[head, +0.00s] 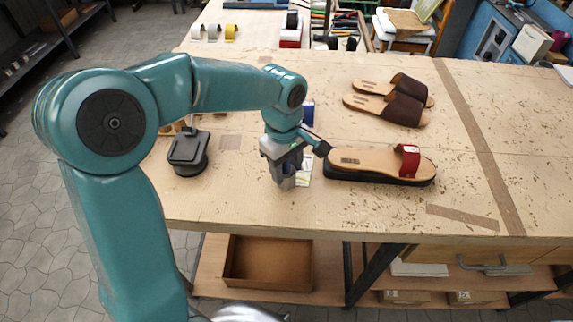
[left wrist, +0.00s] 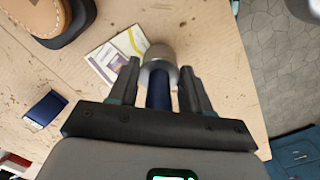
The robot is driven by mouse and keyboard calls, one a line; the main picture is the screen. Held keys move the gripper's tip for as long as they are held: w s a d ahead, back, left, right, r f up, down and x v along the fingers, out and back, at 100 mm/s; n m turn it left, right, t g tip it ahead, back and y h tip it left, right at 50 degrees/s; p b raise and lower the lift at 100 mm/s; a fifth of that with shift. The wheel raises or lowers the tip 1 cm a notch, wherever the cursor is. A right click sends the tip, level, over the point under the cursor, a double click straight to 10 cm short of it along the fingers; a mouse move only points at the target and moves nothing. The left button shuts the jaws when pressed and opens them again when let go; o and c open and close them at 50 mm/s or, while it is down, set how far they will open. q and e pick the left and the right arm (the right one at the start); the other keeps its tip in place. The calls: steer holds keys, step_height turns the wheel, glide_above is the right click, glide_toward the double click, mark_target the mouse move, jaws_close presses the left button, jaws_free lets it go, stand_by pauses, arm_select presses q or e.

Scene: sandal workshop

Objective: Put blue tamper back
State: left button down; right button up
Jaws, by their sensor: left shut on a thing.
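My left gripper (head: 286,172) is shut on the blue tamper, near the front edge of the table and left of the red-strap sandal. In the left wrist view the blue tamper (left wrist: 158,92) shows its dark blue shaft between the fingers of my left gripper (left wrist: 157,86) and a grey rounded head (left wrist: 159,62) beyond them. In the head view the tamper is mostly hidden by the gripper. I cannot tell whether it touches the table. My right gripper is not in view.
A sandal with a red strap (head: 378,164) lies right of the gripper. A printed card (head: 305,171) and a small blue box (head: 308,113) are close by. A black stand (head: 188,152) is at left. Brown sandals (head: 391,101) lie behind. The table's right side is mostly clear.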

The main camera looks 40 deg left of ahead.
arm_select(q)
steer(key=shift+w+f, duration=0.15)
steer(key=shift+f, duration=0.25)
steer(key=shift+c, duration=2.4)
jaws_free()
steer(key=shift+r, duration=0.1)
steer(key=shift+a+r, duration=0.1)
steer(key=shift+r, duration=0.25)
steer(key=r, duration=1.1)
steer(key=shift+a+r+p, duration=0.1)
steer(key=shift+a+p, duration=0.1)
steer(key=shift+p, duration=0.15)
steer(key=shift+s+r, duration=0.2)
steer(key=shift+r, duration=0.25)
steer(key=shift+w, duration=0.1)
